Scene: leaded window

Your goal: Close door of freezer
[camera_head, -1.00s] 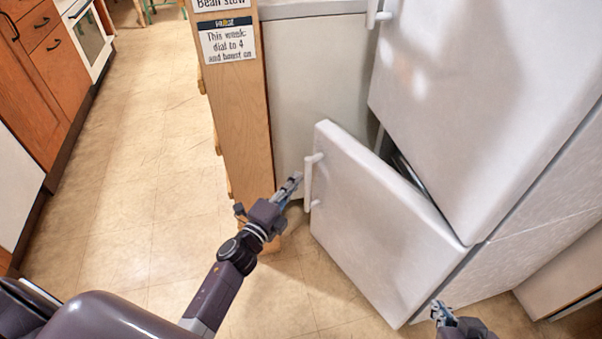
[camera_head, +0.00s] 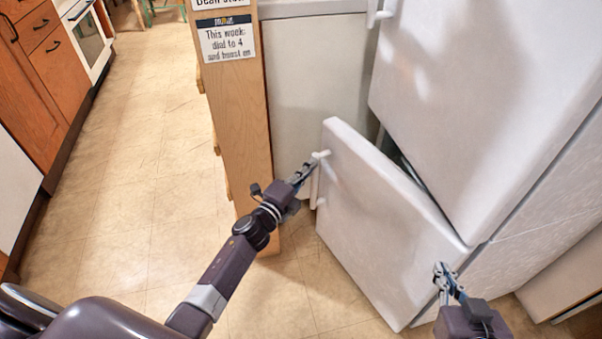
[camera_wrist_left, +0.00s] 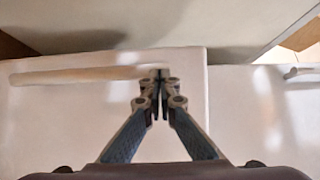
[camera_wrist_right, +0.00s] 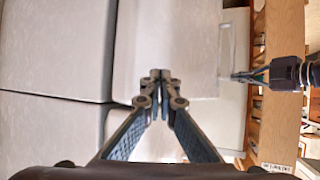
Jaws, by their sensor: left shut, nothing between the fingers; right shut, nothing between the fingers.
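The white lower door (camera_head: 380,225) of the freezer stands partly open in the head view, hinged on its right side. A dark gap shows along its top edge, below the shut upper door (camera_head: 480,100). Its white handle (camera_head: 318,180) is at the door's left edge. My left gripper (camera_head: 308,167) is shut and empty, right by the handle; whether it touches cannot be told. The left wrist view shows the handle (camera_wrist_left: 85,75) beside the fingertips (camera_wrist_left: 158,75). My right gripper (camera_head: 443,270) is shut and empty, in front of the door's lower right part.
A wooden shelf side with signs (camera_head: 240,120) stands left of the freezer, with a white cabinet (camera_head: 315,95) between them. Orange drawers (camera_head: 60,70) line the far left. The tiled floor (camera_head: 145,170) between is clear.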

